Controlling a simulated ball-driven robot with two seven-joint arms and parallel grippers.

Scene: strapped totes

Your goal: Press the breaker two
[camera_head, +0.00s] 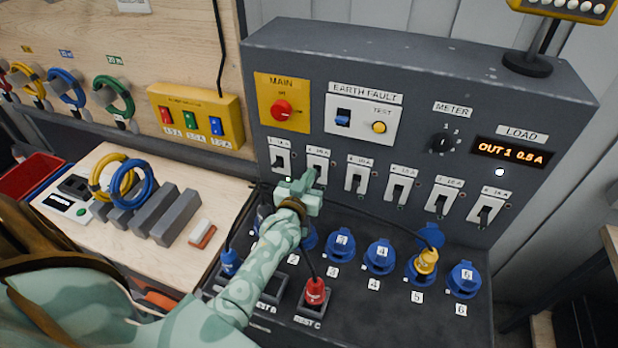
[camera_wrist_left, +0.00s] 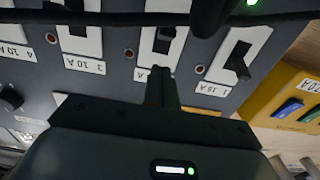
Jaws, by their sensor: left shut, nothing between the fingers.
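Breaker two (camera_head: 317,157) is a white plate with a dark toggle, second from the left in the breaker row on the grey panel. My left gripper (camera_head: 312,178) is in front of its lower part and hides most of its toggle in the head view. In the left wrist view, which is upside down, breaker two (camera_wrist_left: 178,45) is the middle plate with a dark toggle. The shut, empty fingertips (camera_wrist_left: 160,72) point at this plate's near edge. I cannot tell whether they touch it. My right gripper is not in view.
Breaker one (camera_head: 280,158) and breaker three (camera_head: 356,177) flank it closely. Blue sockets (camera_head: 381,257) line the ledge below, with a red plug (camera_head: 315,291) and a yellow plug (camera_head: 425,262). A dark cable runs past my gripper.

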